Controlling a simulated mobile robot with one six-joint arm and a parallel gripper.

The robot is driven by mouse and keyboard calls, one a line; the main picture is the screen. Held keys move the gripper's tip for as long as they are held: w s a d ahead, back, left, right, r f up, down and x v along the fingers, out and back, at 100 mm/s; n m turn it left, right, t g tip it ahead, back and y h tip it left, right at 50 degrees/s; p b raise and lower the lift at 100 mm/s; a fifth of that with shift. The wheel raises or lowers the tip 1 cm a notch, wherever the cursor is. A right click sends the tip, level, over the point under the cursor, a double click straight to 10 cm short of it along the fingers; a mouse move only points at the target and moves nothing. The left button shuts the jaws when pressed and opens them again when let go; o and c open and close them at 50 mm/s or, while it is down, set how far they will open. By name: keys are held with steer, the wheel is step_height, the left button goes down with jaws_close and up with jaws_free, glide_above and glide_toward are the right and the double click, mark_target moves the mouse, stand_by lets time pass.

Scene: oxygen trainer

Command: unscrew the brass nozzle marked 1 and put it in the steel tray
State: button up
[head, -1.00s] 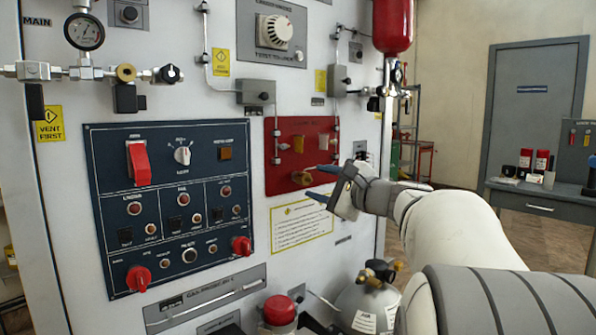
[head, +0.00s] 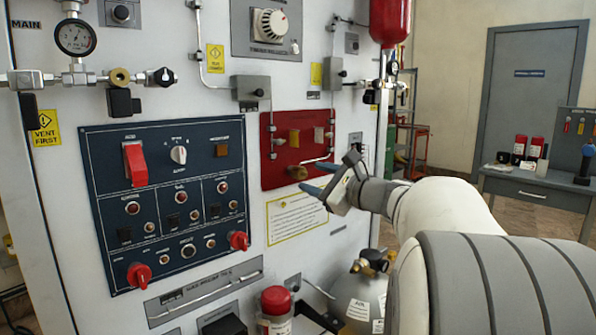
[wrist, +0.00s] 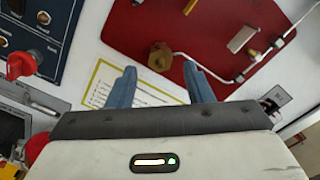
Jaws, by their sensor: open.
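A brass nozzle (head: 297,172) sticks out from the lower part of the red panel (head: 279,150) on the white wall unit. It also shows in the wrist view (wrist: 160,57), joined to a thin bent pipe. No mark on it is readable. My gripper (head: 309,177) is open and empty, just to the right of the nozzle in the head view. In the wrist view its two blue fingers (wrist: 160,70) point at the red panel, with the nozzle between and slightly beyond the tips. No contact is visible. I cannot make out a steel tray.
A blue control panel (head: 170,200) with red knobs is left of the red panel. A grey gas cylinder (head: 358,300) and a red-capped container (head: 276,305) stand below. A grey bench (head: 535,187) with bottles is at the right.

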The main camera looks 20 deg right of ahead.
mark_target(307, 175)
steer(key=shift+r+p, duration=0.15)
steer(key=shift+p, duration=0.3)
steer(key=shift+m, duration=0.5)
steer(key=shift+x, duration=1.95)
